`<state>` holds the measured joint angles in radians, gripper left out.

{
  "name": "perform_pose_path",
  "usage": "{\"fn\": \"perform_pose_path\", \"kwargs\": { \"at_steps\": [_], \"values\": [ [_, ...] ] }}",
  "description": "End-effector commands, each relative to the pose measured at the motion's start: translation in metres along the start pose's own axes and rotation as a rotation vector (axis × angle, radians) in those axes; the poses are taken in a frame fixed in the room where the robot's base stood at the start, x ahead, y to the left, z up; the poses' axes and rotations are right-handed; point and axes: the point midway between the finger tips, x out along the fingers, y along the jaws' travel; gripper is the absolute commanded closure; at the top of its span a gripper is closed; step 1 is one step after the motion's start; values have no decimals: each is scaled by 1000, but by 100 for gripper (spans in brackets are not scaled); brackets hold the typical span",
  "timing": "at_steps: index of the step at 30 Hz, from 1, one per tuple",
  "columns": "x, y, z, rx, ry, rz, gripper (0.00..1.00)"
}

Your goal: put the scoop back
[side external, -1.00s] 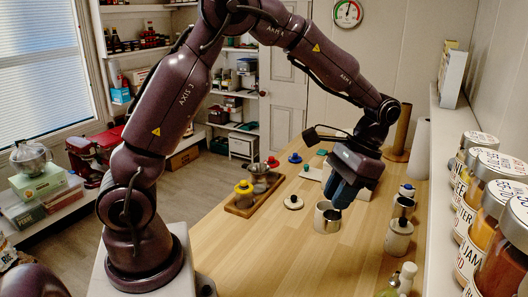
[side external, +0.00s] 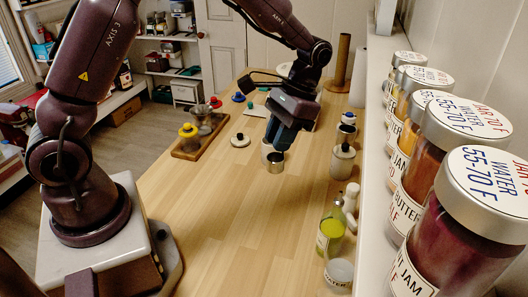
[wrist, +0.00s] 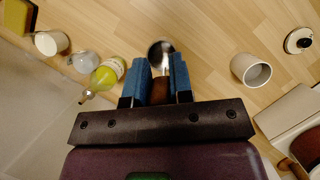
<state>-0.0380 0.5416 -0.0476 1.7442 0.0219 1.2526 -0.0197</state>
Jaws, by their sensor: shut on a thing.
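My gripper (side external: 282,140) is shut on the scoop, a small round metal cup (side external: 275,162) hanging below the blue fingers over the counter. In the wrist view the scoop's metal cup (wrist: 158,46) shows just beyond the fingertips, with its brown handle (wrist: 160,88) between the blue fingers of my gripper (wrist: 163,72). An open pale canister (wrist: 250,70) stands to the right of the scoop, apart from it. In the side view this canister (side external: 266,147) is partly hidden behind the scoop and gripper. A round pale lid with a dark knob (side external: 240,140) lies on the counter.
A wooden tray (side external: 190,152) of jars with coloured lids stands left. A lidded canister (side external: 343,162), a yellow-green bottle (side external: 331,229) and a glass jar (side external: 339,271) stand along the right side. Large labelled jars (side external: 455,170) line the right shelf. The near middle counter is clear.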

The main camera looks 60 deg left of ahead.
Motion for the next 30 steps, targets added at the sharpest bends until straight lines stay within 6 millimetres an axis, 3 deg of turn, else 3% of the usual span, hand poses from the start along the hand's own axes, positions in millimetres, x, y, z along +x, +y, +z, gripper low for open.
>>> {"fn": "perform_pose_path", "kwargs": {
  "at_steps": [5,10,21,27,30],
  "values": [
    [6,-25,-1,-63,2,25,100],
    [9,-83,9,-309,0,128,100],
    [22,-192,22,-1515,1,637,100],
    [25,-237,28,-2160,2,909,100],
    [25,-250,28,-2430,4,1022,100]
  ]
}}
